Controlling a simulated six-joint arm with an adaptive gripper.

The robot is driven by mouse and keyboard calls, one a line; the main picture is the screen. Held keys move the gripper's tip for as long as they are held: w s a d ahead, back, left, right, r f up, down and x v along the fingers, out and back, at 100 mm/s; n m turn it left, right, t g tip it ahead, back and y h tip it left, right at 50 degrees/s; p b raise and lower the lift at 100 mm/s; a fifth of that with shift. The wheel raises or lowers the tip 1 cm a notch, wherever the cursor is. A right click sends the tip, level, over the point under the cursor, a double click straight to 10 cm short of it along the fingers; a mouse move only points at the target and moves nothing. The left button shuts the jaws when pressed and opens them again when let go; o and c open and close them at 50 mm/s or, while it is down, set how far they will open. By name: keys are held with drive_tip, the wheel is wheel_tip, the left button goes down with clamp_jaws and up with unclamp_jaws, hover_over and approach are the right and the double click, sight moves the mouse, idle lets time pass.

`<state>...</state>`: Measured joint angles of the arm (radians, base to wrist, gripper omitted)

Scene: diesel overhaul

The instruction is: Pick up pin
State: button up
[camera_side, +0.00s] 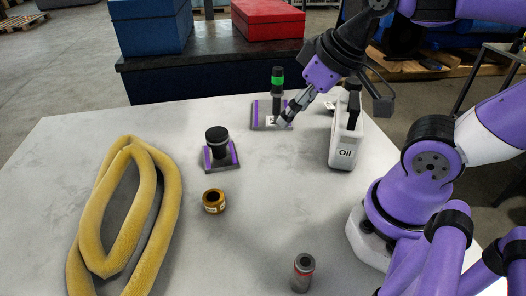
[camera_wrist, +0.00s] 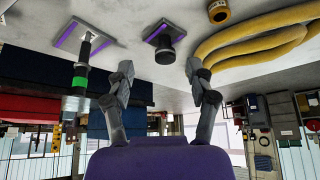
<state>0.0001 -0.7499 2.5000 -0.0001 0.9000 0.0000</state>
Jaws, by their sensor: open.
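My gripper (camera_side: 286,120) is open and empty, its fingers close to the grey plate with purple edges (camera_side: 262,116) in the side view. A dark upright rod with a green band (camera_side: 277,80) stands at that plate, just left of the gripper; it also shows in the wrist view (camera_wrist: 80,76), left of my gripper (camera_wrist: 159,70). A grey cylinder with a red band (camera_side: 303,272) stands upright at the table's front. No label shows which of these is the pin. Whether a finger touches the plate I cannot tell.
A black cylinder (camera_side: 217,141) stands on a purple-edged base, with a brass ring (camera_side: 214,201) in front. A white Oil can (camera_side: 346,140) stands right of my gripper. A yellow hose (camera_side: 112,225) lies left.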

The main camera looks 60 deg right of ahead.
drive_tip(key=n+g, duration=0.6)
drive_tip(key=n, duration=2.8)
hover_over(305, 262)
drive_tip(key=f, duration=0.4)
drive_tip(key=shift+w+a+f, duration=0.1)
drive_tip(key=shift+w+f, duration=0.15)
drive_tip(key=shift+f, duration=0.05)
drive_tip(key=shift+s+a+f+n, duration=0.15)
drive_tip(key=shift+s+n, duration=0.15)
drive_tip(key=shift+n, duration=0.5)
wheel_tip(305, 262, down, 5)
drive_tip(key=shift+s+r, duration=0.1)
drive_tip(key=shift+r, duration=0.1)
drive_tip(key=f, duration=0.5)
drive_tip(key=shift+d+f, duration=0.25)
drive_tip(key=shift+f, duration=0.1)
clamp_jaws()
